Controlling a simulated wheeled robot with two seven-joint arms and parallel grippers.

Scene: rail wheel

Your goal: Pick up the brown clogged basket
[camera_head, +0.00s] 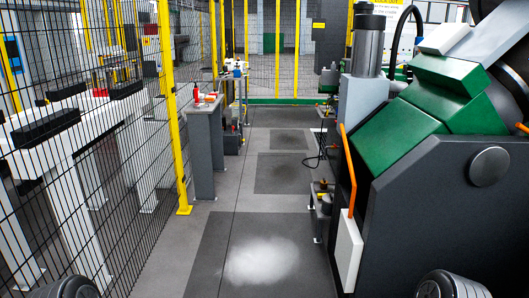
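I cannot make out a brown clogged basket anywhere in the head view. Small brownish items (323,186) sit low beside the large machine on the right, too small to identify. Neither gripper shows. Only dark rounded parts of my own arms show at the bottom left and bottom right edges.
A grey floor aisle (225,208) runs ahead, with dark mats and a white powdery patch (262,261). A black mesh fence with yellow posts (168,100) lines the left. A grey table (203,150) holds red items (196,92). A green and dark machine (440,190) fills the right.

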